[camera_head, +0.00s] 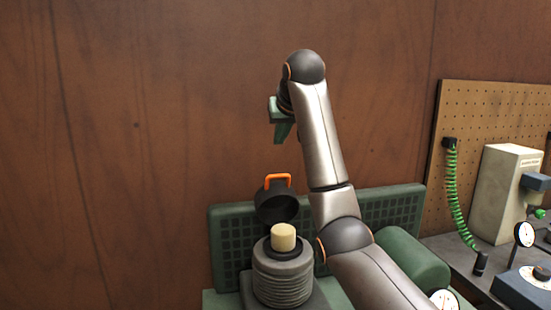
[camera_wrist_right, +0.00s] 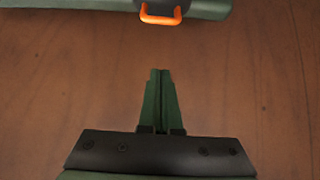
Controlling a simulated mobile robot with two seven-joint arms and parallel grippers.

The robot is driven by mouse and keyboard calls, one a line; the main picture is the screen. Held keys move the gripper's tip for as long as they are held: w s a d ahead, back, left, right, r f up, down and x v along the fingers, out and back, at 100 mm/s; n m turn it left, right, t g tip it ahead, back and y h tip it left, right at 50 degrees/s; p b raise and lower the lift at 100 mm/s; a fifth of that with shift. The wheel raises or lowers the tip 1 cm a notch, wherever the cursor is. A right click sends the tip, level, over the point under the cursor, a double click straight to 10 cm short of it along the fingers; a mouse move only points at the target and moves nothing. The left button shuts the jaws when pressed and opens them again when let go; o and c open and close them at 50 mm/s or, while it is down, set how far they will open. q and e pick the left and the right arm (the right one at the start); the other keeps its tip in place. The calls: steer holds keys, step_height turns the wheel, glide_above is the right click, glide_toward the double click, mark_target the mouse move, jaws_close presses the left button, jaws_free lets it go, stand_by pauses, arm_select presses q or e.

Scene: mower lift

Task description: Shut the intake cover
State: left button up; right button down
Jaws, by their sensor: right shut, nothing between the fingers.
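The intake cover (camera_head: 275,206) is a dark round cap with an orange handle (camera_head: 278,177). It stands tilted up, open, behind the cream filter (camera_head: 283,237) on the grey ribbed intake housing (camera_head: 283,280). My right gripper (camera_head: 279,140) is green, shut and empty, pointing down above the cover and apart from it. In the right wrist view the shut fingers (camera_wrist_right: 159,72) point toward the top, where the orange handle (camera_wrist_right: 160,18) shows at the edge with only a little of the dark cover. My left gripper is not in view.
A green grilled panel (camera_head: 235,245) stands behind the intake, with a green cylinder (camera_head: 413,260) to the right. My right arm crosses in front of the panel. A bench with gauges, a beige box (camera_head: 504,195) and a pegboard (camera_head: 480,110) are at right. Bare brown wall fills the left.

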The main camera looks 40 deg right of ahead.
steer(key=p+x, duration=0.2)
steer(key=x, duration=0.7)
steer(key=shift+w+f, duration=0.2)
steer(key=shift+f, duration=0.2)
steer(key=shift+s+a+f, duration=0.25)
steer(key=shift+s, duration=0.25)
steer(key=shift+s+a+f, duration=0.25)
steer(key=shift+s+a, duration=0.05)
steer(key=shift+s, duration=0.2)
steer(key=shift+s+a+f, duration=0.25)
steer(key=shift+s+f, duration=0.05)
steer(key=shift+s, duration=0.2)
steer(key=shift+f, duration=0.1)
